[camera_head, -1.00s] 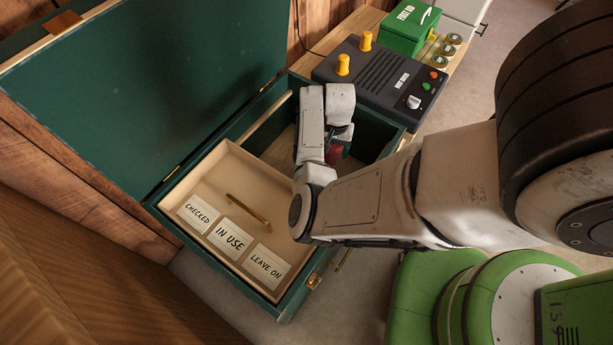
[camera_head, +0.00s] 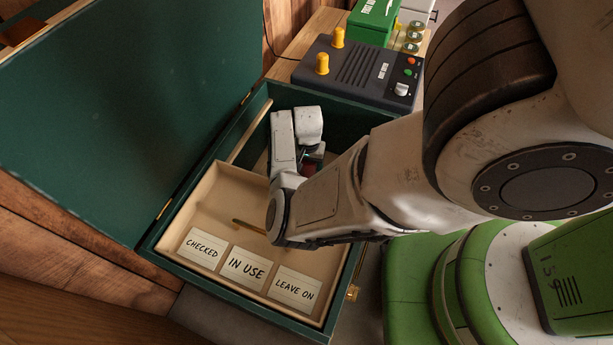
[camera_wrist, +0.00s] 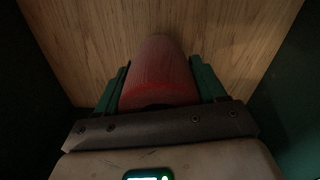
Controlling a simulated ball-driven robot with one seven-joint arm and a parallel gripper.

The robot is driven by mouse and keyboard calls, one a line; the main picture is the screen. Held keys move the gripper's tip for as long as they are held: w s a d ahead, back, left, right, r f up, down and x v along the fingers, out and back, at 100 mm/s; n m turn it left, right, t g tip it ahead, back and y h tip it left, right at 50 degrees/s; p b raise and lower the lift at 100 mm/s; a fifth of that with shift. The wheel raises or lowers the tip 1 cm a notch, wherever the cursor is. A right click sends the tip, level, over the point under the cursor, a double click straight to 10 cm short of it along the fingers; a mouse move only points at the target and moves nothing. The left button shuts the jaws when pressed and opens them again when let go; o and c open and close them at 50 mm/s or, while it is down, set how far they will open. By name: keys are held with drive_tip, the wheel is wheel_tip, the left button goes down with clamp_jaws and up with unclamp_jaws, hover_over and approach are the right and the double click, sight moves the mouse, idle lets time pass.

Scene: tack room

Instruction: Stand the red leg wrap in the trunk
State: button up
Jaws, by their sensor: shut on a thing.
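The red leg wrap (camera_wrist: 158,75) is between the two green fingers of my gripper (camera_wrist: 160,88) in the wrist view. The fingers are shut on its sides. A small part of the wrap (camera_head: 309,168) shows below my wrist in the head view. The open dark green trunk (camera_head: 345,122) has its lid leaning back at left. My gripper is down inside the trunk's deep section, behind the tray. In the wrist view, pale wooden boards lie beyond the wrap, with dark green walls at both sides. I cannot tell whether the wrap touches the floor.
A pale tray (camera_head: 215,185) fills the trunk's near part, with a brass handle (camera_head: 248,226) and labels CHECKED, IN USE and LEAVE ON. A dark box with yellow knobs (camera_head: 355,72) stands behind the trunk. A green first-aid box (camera_head: 373,22) is farther back.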

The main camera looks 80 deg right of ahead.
sight(308, 172)
drive_tip(key=shift+f+b, duration=1)
drive_tip(key=shift+f, duration=1.1)
drive_tip(key=shift+f, duration=0.15)
drive_tip(key=o, duration=1.1)
wheel_tip(308, 172, up, 12)
drive_tip(key=p, duration=0.5)
drive_tip(key=shift+p, duration=0.4)
